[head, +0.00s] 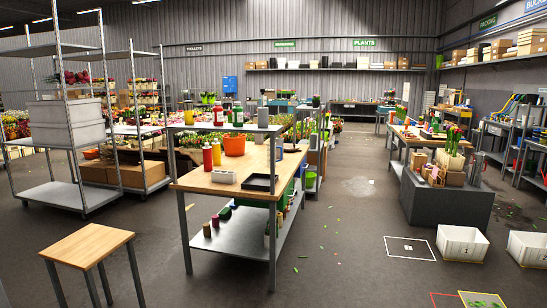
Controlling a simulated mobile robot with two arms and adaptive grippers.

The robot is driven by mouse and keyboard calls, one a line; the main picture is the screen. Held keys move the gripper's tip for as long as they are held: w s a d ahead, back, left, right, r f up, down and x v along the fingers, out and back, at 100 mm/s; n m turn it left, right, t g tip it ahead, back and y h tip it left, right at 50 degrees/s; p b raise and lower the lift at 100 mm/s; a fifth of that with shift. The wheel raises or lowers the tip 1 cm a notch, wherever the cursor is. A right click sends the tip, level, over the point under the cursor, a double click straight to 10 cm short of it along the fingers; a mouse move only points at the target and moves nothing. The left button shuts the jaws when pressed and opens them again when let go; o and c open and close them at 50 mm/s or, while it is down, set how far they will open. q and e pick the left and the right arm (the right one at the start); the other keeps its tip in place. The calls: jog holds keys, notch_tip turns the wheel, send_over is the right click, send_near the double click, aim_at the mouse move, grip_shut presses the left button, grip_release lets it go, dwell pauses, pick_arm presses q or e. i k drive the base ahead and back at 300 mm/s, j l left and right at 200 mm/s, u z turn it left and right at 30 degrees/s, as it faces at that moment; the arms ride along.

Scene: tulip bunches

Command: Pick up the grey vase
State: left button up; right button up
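A grey cylinder (263,116) that looks like the grey vase stands upright on the raised shelf at the back of the wooden workbench (205,180). It is small in the head view, so its shape is hard to make out. It stands to the right of a dark green bottle (238,115). Neither of my grippers shows in the head view, and nothing is seen touching the vase.
An orange pot (234,146), red bottle (207,158) and black tray (259,184) stand on the workbench. A wooden stool (87,245) is at the front left. White crates (462,243) sit on the floor at right. Open floor lies right of the bench.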

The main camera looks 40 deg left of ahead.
aim_at(279, 141)
jog(key=i+j+u, duration=0.3)
jog(key=i, duration=0.4)
jog(key=i+l+u, duration=0.1)
jog(key=i+u, duration=0.15)
jog(key=i, duration=3)
